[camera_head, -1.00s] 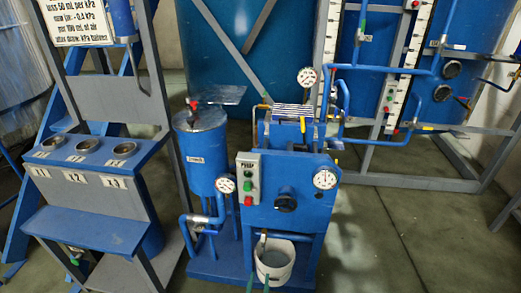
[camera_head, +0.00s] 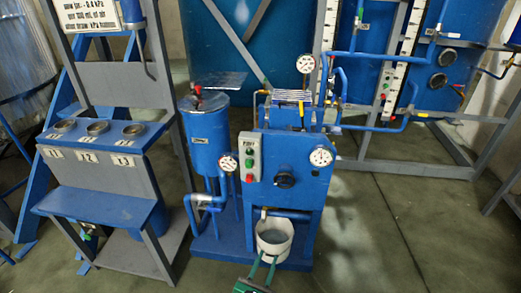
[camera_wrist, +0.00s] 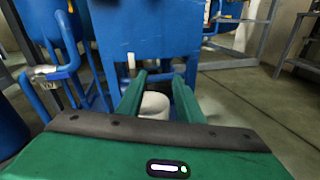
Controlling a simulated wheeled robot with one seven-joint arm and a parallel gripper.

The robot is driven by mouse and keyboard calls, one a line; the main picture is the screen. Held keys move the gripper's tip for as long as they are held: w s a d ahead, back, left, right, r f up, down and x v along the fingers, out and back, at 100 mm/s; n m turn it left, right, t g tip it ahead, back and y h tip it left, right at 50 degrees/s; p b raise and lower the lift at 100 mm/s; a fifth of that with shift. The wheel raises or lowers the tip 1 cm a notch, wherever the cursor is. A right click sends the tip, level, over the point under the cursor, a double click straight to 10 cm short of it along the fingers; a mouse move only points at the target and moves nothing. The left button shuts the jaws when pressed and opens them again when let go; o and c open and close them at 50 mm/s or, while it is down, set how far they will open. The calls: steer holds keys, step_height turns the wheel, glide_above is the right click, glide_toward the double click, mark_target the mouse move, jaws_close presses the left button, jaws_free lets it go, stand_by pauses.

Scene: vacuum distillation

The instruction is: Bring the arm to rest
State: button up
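My gripper (camera_head: 266,260) is green and shows at the bottom of the head view, in front of the blue pump unit (camera_head: 300,190). In the wrist view my gripper (camera_wrist: 159,76) has its two fingers apart, with nothing held between them. The white bucket (camera_head: 273,241) stands at the foot of the pump unit, below its outlet pipe. In the wrist view the bucket (camera_wrist: 154,105) appears beyond and between the fingers. Its far part lies in the unit's shade. The rest of my arm is out of view.
A blue tank (camera_head: 207,140) with a gauge stands left of the pump unit. Further left is a stand (camera_head: 110,205) with a shelf and several cup holders. A grey frame (camera_head: 420,168) carries blue columns at the back right. The floor (camera_head: 400,240) at the right is clear.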

steer(key=w+d+r+m+g+h, duration=0.2)
steer(key=d+r+m+g+h, duration=0.1)
steer(key=d+r+m+g, duration=1.8)
steer(key=s+d+r+m+t+y, duration=0.1)
steer(key=s+d+r+m+y, duration=0.2)
steer(key=s+d+r+m, duration=0.35)
steer(key=s+d+r+m+t+y, duration=0.2)
steer(key=s+d+r+m, duration=0.1)
steer(key=d+r, duration=0.5)
steer(key=s+d+r+m+t+y, duration=0.1)
steer(key=s+r+m+y, duration=0.1)
steer(key=s, duration=0.5)
steer(key=s+d+r+m+y, duration=0.2)
steer(key=s+r+m, duration=0.2)
steer(key=s, duration=0.3)
steer(key=shift+d+r+t, duration=0.2)
steer(key=shift+r+t, duration=0.2)
steer(key=shift+w+f, duration=0.25)
steer(key=shift+w, duration=0.4)
